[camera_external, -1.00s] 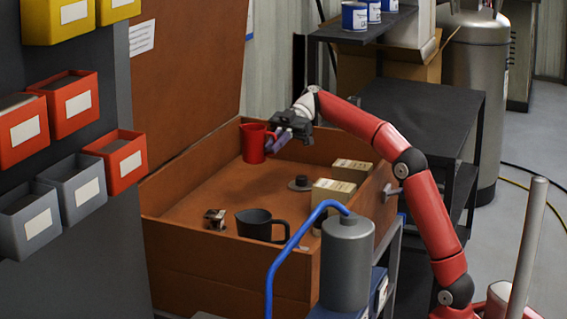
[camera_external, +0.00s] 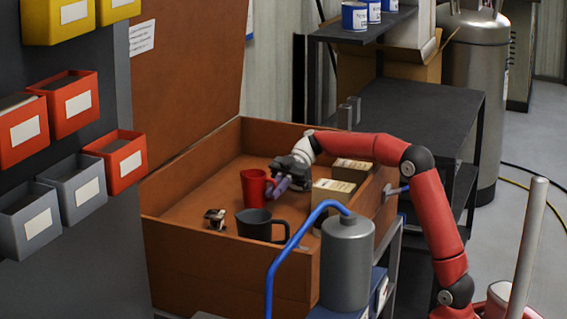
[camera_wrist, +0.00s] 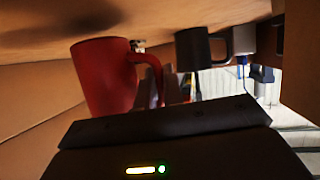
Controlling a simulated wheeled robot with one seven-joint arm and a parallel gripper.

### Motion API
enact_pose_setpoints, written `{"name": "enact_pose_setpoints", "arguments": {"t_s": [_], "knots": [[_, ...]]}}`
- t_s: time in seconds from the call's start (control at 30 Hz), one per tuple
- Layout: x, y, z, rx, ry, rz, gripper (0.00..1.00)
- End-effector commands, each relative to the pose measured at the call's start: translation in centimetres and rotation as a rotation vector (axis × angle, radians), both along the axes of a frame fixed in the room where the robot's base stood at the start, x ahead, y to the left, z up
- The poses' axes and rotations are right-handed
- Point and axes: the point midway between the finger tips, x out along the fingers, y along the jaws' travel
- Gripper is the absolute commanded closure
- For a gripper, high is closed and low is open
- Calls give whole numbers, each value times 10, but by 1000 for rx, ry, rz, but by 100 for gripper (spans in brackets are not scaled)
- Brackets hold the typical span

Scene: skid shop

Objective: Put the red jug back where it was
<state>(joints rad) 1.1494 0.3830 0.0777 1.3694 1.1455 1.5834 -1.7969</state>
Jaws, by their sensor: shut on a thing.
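The red jug (camera_external: 254,188) is inside the open brown box (camera_external: 184,271), low over its floor behind the black jug. I cannot tell whether its base touches the floor. My gripper (camera_external: 277,186) is shut on the red jug's handle side, to the jug's right. In the wrist view the red jug (camera_wrist: 102,77) is at left, with its handle at my fingers (camera_wrist: 158,85). The black jug (camera_external: 257,226) stands in front of it on the box floor, apart from it in the picture. It also shows in the wrist view (camera_wrist: 194,50).
A small metal part (camera_external: 215,218) lies left of the black jug. Cartons (camera_external: 333,191) stand along the box's right side. A grey canister (camera_external: 347,262) with a blue hose stands in front of the box. The box floor's back left is clear.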

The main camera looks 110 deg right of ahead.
Motion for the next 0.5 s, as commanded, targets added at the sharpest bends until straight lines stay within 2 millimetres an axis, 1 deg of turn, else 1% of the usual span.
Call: {"name": "enact_pose_setpoints", "arguments": {"t_s": [0.03,0.1,0.47,0.5], "knots": [[0,0,-7,3,1,0,100],[0,0,-14,1,1,0,100],[0,0,-19,-1,-1,0,100],[0,0,-19,0,0,0,89]]}}
